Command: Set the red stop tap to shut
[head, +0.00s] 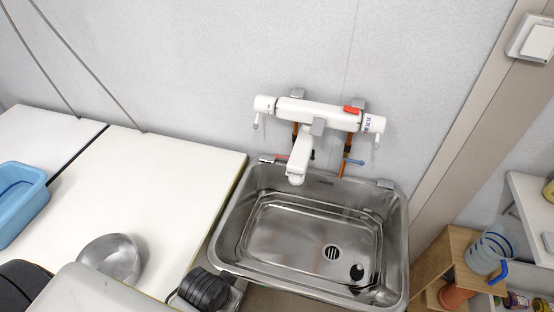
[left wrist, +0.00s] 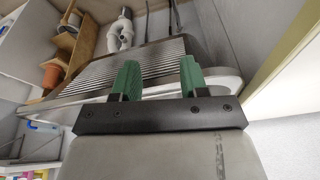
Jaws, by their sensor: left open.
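The red stop tap (head: 281,157) shows in the head view as a small red lever on the left pipe, below the white mixer and just behind the basin's back rim. Its exact angle is too small to tell. The left wrist view does not show it clearly. My left gripper (left wrist: 159,82) shows in the left wrist view with two green fingers apart and nothing between them. The ridged metal sink lies beyond the fingers there. The fingers are not visible in the head view. My right gripper is in neither view.
The white mixer (head: 318,114) with its spout overhangs the steel basin (head: 300,241). A blue lever (head: 355,162) is on the right pipe. A white counter (head: 165,180) left of the basin holds a metal bowl (head: 113,259); a blue tub (head: 22,202) stands farther left. The basin is empty.

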